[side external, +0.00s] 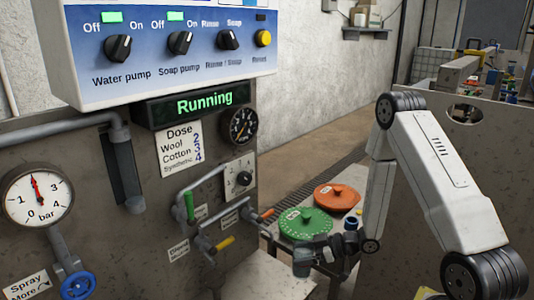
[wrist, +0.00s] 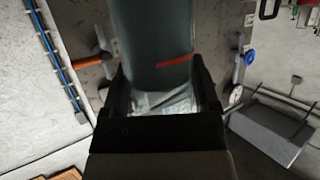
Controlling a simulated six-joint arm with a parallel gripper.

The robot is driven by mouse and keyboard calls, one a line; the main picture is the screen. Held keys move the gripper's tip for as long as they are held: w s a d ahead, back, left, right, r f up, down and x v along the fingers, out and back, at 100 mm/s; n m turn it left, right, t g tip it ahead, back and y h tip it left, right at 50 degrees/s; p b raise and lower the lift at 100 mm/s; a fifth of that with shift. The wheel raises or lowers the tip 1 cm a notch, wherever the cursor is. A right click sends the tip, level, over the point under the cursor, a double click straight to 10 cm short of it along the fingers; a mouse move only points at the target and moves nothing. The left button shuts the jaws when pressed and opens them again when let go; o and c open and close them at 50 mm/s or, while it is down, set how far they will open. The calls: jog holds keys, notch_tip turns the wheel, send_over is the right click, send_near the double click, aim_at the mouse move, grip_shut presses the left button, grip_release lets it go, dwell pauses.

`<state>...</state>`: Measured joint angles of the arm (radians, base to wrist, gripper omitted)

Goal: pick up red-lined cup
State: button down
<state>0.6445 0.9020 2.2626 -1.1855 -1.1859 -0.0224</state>
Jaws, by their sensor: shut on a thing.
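The cup (wrist: 152,38) is a dark grey-green cylinder with a short red line on its side. It fills the upper middle of the wrist view, and its top end runs out of frame. My gripper (wrist: 160,85) has its black jaws shut on it, one on each side. In the side external view my gripper (side external: 320,250) is low, in front of the green lid, and a small dark shape at its end is too small to make out clearly.
A green round lid (side external: 305,223) and an orange lid (side external: 337,197) lie on a table behind my gripper. The control panel (side external: 160,45) stands at left above a display (side external: 204,100) reading "Running". Pipes and coloured valve handles (side external: 189,207) stick out left of my gripper.

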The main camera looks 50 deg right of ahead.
jog(key=shift+s+r, duration=0.25)
jog(key=shift+s, duration=0.15)
jog(key=shift+a, duration=0.15)
